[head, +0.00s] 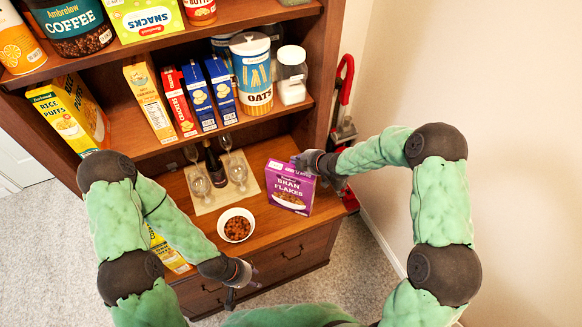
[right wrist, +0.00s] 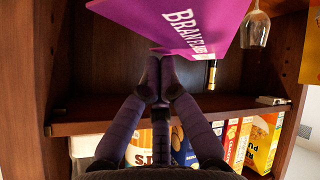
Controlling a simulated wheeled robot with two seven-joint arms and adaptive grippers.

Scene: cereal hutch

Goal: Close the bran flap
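The purple Bran Flakes box (head: 289,190) stands upright on the hutch counter, its front facing me. It also fills the upper part of the right wrist view (right wrist: 185,22), which is upside down. My right gripper (head: 304,160) is at the box's top right corner. In the right wrist view its fingertips (right wrist: 159,68) are together, close to the box's edge; I cannot tell whether they touch it. The flap's exact angle is hard to make out. My left gripper (head: 243,287) is open and empty, low in front of the counter's drawers.
A bowl of cereal (head: 236,225) stands left of the box. A mat (head: 208,203) with glasses and a dark bottle (head: 214,165) lies behind it. The shelf above holds boxes, an oats canister (head: 252,75) and a jar (head: 291,75). The hutch's side wall is right of the box.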

